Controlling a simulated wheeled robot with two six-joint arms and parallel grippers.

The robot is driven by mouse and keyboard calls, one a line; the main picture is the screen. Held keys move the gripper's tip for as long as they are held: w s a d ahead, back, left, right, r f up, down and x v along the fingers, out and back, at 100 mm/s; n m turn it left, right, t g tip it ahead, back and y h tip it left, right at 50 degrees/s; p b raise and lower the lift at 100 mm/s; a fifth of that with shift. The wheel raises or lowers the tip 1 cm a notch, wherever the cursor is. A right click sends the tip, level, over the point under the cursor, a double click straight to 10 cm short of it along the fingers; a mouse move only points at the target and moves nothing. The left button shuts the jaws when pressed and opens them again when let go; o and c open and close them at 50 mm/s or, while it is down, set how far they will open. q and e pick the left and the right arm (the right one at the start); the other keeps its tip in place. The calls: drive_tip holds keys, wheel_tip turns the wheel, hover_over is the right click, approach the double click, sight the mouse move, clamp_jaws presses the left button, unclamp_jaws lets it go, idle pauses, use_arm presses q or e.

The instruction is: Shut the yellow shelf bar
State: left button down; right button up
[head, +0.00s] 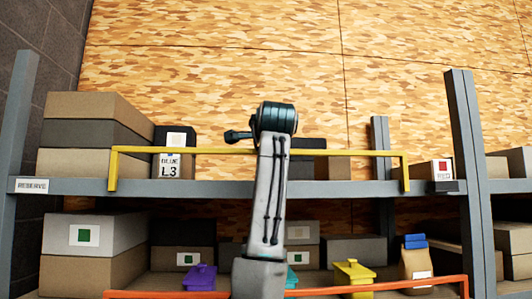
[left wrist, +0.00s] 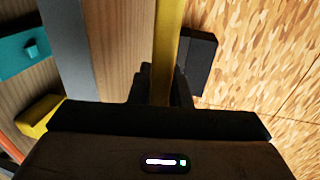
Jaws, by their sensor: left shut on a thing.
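The yellow shelf bar (head: 345,153) runs across the front of the upper shelf (head: 340,187). Its two end arms reach down to the shelf edge, and its long rail sits above that edge. In the left wrist view the yellow bar (left wrist: 168,40) passes between the dark fingers of my left gripper (left wrist: 161,88), which is shut on it. In the head view my left arm rises in front of the bar's middle; the fingertips are hidden there. My right gripper is in neither view.
An orange bar (head: 390,287) crosses the lower shelf, near a purple bin (head: 199,279) and a yellow bin (head: 354,274). Grey posts (head: 467,150) flank the bay.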

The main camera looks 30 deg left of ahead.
use_arm(q)
drive_tip(key=shift+r, duration=0.15)
drive_tip(key=c, duration=1.6)
unclamp_jaws()
drive_tip(key=shift+o, duration=1.1)
drive_tip(key=shift+w+a, duration=0.1)
drive_tip(key=shift+s+d+b, duration=0.2)
drive_tip(key=shift+s+b, duration=0.05)
drive_tip(key=shift+b, duration=0.05)
drive_tip(key=b+v, duration=0.5)
drive_tip(key=v, duration=0.5)
